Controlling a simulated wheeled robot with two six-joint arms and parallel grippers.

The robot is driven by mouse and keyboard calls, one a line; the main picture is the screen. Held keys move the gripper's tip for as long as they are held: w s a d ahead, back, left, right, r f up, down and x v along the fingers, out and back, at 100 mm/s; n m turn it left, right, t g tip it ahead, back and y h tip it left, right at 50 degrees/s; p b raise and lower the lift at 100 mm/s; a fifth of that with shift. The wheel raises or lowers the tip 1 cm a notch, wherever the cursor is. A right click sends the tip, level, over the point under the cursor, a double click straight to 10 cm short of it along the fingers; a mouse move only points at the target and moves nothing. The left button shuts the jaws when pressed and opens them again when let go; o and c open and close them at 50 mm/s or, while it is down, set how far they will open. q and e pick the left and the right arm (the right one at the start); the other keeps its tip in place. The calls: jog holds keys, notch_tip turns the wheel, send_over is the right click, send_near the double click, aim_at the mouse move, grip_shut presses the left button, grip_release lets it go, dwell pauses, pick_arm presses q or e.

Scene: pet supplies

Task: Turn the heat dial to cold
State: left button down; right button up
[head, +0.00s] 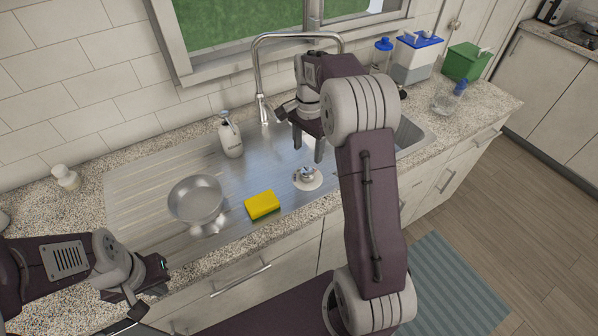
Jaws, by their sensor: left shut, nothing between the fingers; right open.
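A round pale disc with a metal knob, apparently the heat dial (308,182), lies on the steel sink unit in front of the tap. Its markings are too small to read. My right gripper (308,150) is open, with its fingers pointing down above and slightly behind the dial, apart from it. Nothing is between its fingers. My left gripper (140,308) is at the lower left, near the counter's front edge, away from the dial. It is shut and holds nothing.
A yellow sponge (262,205) and a metal bowl (196,200) stand left of the dial. A soap bottle (231,137) and the tall tap (258,75) stand behind. A green box (467,62) and a white container (414,62) are at the far right.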

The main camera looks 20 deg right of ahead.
aim_at(307, 171)
jog(key=shift+s+f, duration=0.1)
jog(key=shift+f, duration=0.25)
jog(key=shift+a+r, duration=0.15)
jog(key=shift+a, duration=0.05)
jog(key=shift+s+a+f, duration=0.1)
jog(key=shift+f, duration=0.2)
jog(key=f, duration=0.8)
jog(key=shift+d+f, duration=0.2)
grip_shut()
